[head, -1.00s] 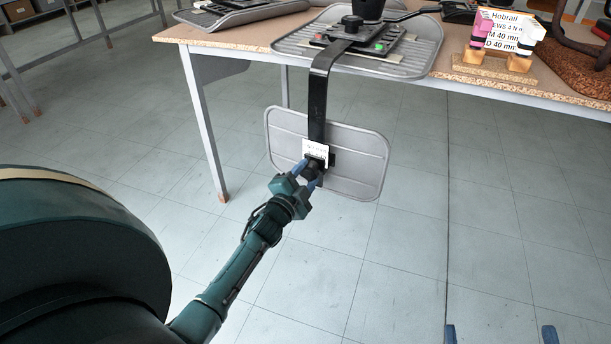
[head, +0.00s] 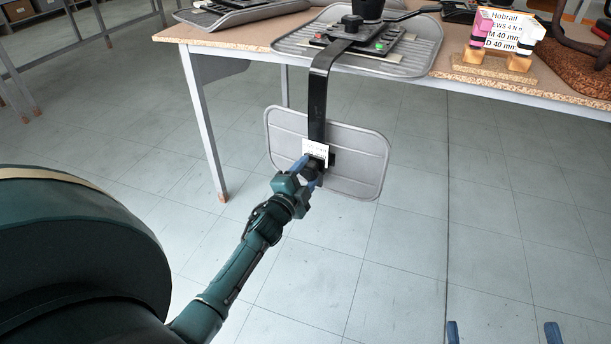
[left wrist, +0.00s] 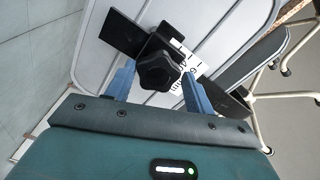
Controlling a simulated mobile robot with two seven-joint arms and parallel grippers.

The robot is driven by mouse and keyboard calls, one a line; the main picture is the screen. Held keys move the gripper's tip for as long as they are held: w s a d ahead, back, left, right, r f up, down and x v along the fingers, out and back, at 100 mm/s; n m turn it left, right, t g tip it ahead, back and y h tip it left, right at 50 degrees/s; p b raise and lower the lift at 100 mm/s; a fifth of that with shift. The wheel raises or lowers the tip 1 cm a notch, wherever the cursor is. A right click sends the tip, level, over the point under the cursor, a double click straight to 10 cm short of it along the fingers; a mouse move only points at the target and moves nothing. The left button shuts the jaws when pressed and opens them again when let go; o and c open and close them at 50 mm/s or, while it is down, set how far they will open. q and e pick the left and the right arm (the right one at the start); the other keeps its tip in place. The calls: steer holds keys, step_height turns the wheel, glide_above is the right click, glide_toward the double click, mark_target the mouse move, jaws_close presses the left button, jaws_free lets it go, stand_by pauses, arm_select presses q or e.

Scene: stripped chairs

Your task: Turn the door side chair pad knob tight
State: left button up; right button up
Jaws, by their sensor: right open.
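The door side chair pad (head: 357,164) is a grey ribbed panel hanging below the table edge on a black flat bar (head: 318,95). Its black lobed knob (left wrist: 158,71) sits on a dark bracket over the bar, with a white printed label (head: 315,150) beside it. My left gripper (head: 309,170) is at the knob, with one blue finger on each side and the tips close against it. In the head view the fingers largely hide the knob. My right gripper (head: 502,333) shows only as two widely parted blue fingertips at the bottom edge, empty and away from the pad.
The table (head: 250,40) carries another grey pad (head: 425,58) with a black knob (head: 352,22) and a control box. A sign (head: 508,28) with pink and white pieces stands on a wooden base at the right. Floor below is clear.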

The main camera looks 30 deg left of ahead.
arm_select(q)
steer(key=shift+o, duration=1.3)
steer(key=shift+f, duration=0.1)
steer(key=s+p, duration=0.2)
steer(key=s, duration=0.5)
steer(key=shift+s+d, duration=0.3)
steer(key=shift+d, duration=0.1)
